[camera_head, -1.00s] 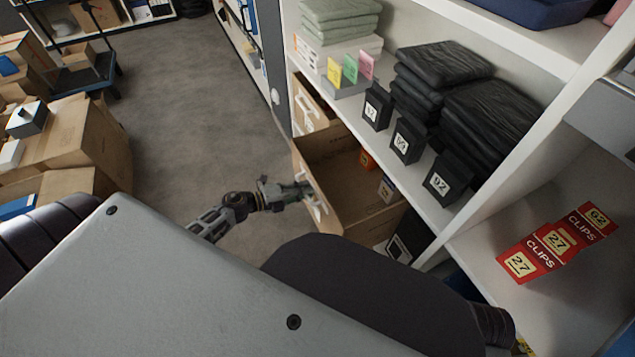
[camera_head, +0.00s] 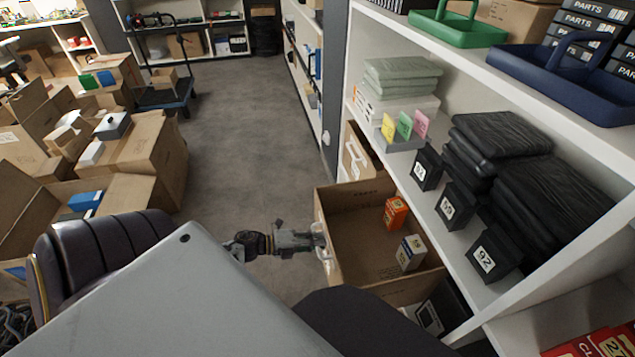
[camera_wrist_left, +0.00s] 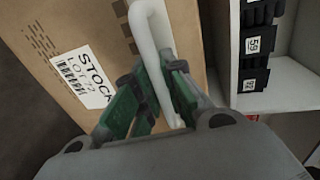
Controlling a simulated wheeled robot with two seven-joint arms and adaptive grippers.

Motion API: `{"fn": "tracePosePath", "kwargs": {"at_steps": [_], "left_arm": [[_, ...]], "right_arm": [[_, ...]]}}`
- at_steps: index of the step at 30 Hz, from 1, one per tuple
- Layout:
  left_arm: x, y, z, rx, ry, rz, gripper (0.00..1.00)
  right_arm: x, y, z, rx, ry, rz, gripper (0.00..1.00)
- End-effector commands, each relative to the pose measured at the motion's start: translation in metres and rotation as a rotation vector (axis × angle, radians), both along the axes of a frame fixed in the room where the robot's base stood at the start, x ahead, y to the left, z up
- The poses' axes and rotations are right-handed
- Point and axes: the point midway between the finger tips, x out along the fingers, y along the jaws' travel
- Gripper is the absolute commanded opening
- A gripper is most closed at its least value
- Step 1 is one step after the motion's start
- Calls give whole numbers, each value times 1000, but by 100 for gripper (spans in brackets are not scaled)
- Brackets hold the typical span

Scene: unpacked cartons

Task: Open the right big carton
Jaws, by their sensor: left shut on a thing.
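The right big carton (camera_head: 355,205) is a brown open-topped box, drawn out of the bottom shelf like a drawer. Inside lie an orange box (camera_head: 396,212) and a white-and-grey box (camera_head: 410,253). Its front carries a white handle (camera_head: 320,236). My left gripper (camera_head: 312,241) is at this front, shut on the handle. In the left wrist view, the green-padded fingers of my left gripper (camera_wrist_left: 155,95) close around the white handle (camera_wrist_left: 150,42), beside the carton front (camera_wrist_left: 60,30) with its STOCK label. My right gripper is not in view.
Another carton (camera_head: 356,158) with a white handle sits farther back in the bottom shelf. The shelf above holds black boxes (camera_head: 457,205) and dark folded stacks (camera_head: 550,195). The grey floor (camera_head: 250,130) left of the carton is clear. Open cartons (camera_head: 135,155) stand at the left.

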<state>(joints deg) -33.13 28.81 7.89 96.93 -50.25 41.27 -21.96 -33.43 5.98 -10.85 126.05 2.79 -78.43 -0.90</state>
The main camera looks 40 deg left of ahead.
Motion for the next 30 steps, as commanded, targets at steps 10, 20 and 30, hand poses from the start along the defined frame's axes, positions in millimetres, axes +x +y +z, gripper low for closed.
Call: {"fn": "tracePosePath", "kwargs": {"at_steps": [10,20,30], "left_arm": [[0,0,0,1,1,0,34],[-2,2,0,1,1,0,34],[-20,16,4,1,3,1,34]], "right_arm": [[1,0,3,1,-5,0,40],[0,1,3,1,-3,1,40],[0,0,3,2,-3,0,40]]}}
